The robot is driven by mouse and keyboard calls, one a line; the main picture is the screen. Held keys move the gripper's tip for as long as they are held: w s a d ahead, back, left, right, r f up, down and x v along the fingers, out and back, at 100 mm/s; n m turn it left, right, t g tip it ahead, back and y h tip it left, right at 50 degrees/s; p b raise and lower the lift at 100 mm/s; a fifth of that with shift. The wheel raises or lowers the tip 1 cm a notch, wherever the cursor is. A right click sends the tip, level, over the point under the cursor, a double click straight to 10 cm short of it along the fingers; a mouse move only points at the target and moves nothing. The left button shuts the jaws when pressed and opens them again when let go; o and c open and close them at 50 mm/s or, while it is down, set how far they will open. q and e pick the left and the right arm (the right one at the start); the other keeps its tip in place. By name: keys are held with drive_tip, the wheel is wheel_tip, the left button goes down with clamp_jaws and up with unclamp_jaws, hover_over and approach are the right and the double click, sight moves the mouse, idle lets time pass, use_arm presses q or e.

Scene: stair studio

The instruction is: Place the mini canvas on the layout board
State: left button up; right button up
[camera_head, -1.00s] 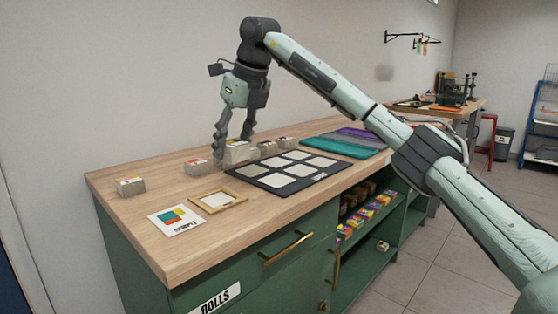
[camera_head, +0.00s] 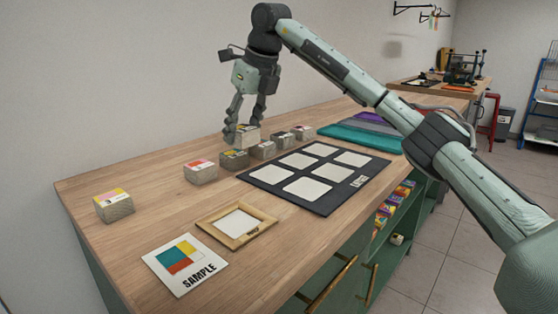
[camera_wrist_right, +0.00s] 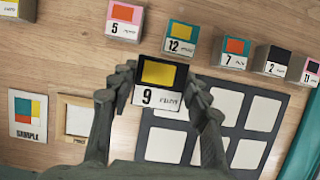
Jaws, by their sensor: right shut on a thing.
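My right gripper (camera_head: 244,128) is shut on a small grey block marked 9 (camera_head: 247,138), with a yellow and black top. In the right wrist view the fingers (camera_wrist_right: 162,92) grip the block (camera_wrist_right: 160,82) from both sides. It is held near the row of similar blocks, close to the block marked 12 (camera_head: 235,159). The layout board (camera_head: 322,201) is dark with several pale squares and lies in front of the row; it also shows in the right wrist view (camera_wrist_right: 196,132). A wooden frame with a white centre (camera_head: 208,226) lies left of the board. My left gripper is out of view.
Other numbered blocks stand along the back: 5 (camera_head: 200,173), 7 (camera_head: 262,151), 2 (camera_head: 281,141), 11 (camera_head: 302,133), and one far left (camera_head: 114,207). A sample card (camera_head: 186,264) lies at the front. Teal and purple sheets (camera_head: 357,138) lie beyond the board.

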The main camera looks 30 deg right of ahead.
hover_over(267, 172)
drive_tip(key=s, duration=0.2)
drive_tip(key=f, duration=0.4)
drive_tip(key=shift+w+d, duration=0.25)
drive_tip(key=shift+f, duration=2)
drive_tip(key=shift+f, duration=0.15)
drive_tip(key=o, duration=1.1)
drive_tip(key=v, duration=1.2)
